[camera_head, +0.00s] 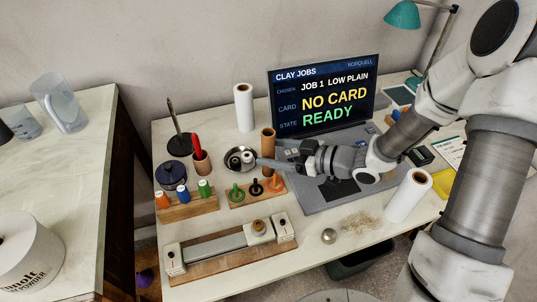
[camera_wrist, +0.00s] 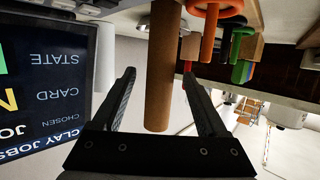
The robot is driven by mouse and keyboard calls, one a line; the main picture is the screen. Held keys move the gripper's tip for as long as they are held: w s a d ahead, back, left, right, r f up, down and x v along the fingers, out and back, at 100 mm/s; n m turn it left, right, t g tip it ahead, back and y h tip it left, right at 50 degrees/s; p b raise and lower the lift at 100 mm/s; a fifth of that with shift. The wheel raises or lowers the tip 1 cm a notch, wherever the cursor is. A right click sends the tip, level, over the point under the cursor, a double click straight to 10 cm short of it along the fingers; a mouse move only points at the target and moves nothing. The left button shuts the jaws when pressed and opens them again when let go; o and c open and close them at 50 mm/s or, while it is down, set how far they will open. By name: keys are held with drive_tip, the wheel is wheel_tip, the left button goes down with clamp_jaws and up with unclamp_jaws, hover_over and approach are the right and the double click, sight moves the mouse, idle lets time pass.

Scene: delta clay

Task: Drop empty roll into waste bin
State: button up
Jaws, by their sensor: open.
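The empty roll, a bare brown cardboard tube (camera_head: 268,141), stands upright on the table, left of the screen. In the wrist view, which looks upside down, the brown tube (camera_wrist: 162,62) shows between my two fingers with a gap on each side. My gripper (camera_head: 262,164) is open, its fingers pointing left at the lower part of the tube. It also shows in the wrist view (camera_wrist: 159,76). The waste bin (camera_head: 362,260), a dark open box, is on the floor below the table's front edge, partly hidden by the table.
White rolls stand behind the tube (camera_head: 244,107) and at the front right (camera_head: 408,196). A metal bowl (camera_head: 240,158), a rack of coloured rings (camera_head: 257,190) and a red-handled tool in a cup (camera_head: 200,160) are close by. The screen (camera_head: 323,95) stands to the right.

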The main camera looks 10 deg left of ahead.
drive_tip(key=x, duration=0.2)
drive_tip(key=b+x, duration=0.1)
drive_tip(key=x, duration=0.1)
drive_tip(key=shift+w+a+r, duration=0.1)
drive_tip(key=shift+a+r, duration=0.05)
drive_tip(key=shift+a, duration=0.2)
clamp_jaws()
